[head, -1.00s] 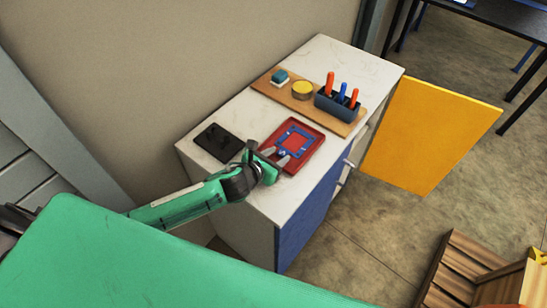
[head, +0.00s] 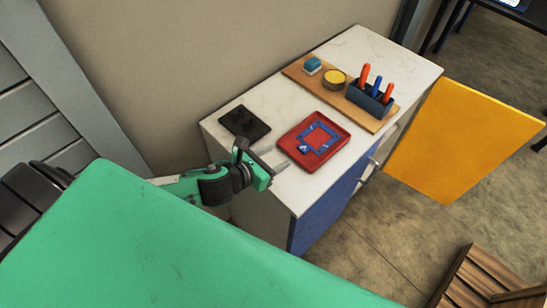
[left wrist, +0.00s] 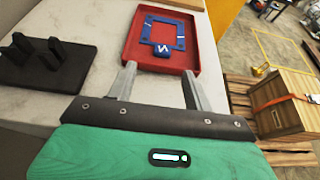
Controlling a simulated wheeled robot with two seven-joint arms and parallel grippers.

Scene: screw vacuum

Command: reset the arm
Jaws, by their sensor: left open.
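My left gripper (head: 277,159) is at the near left edge of the white-topped cabinet (head: 290,97). It is open and empty, its two fingers apart. In the left wrist view the fingers (left wrist: 158,88) point toward the red tray (left wrist: 195,45), at its near edge. The red tray also shows in the head view, right of the gripper. A blue rectangular frame (left wrist: 181,36) lies in the tray. My right gripper is in neither view.
A black fixture (head: 243,122) sits left of the tray. Behind is a wooden board (head: 304,78) with a yellow round tin (head: 334,78), a teal block (head: 312,64) and a dark holder (head: 369,99) of red and blue tools. An orange door (head: 460,140) stands open at right. A wooden crate (left wrist: 280,100) stands on the floor.

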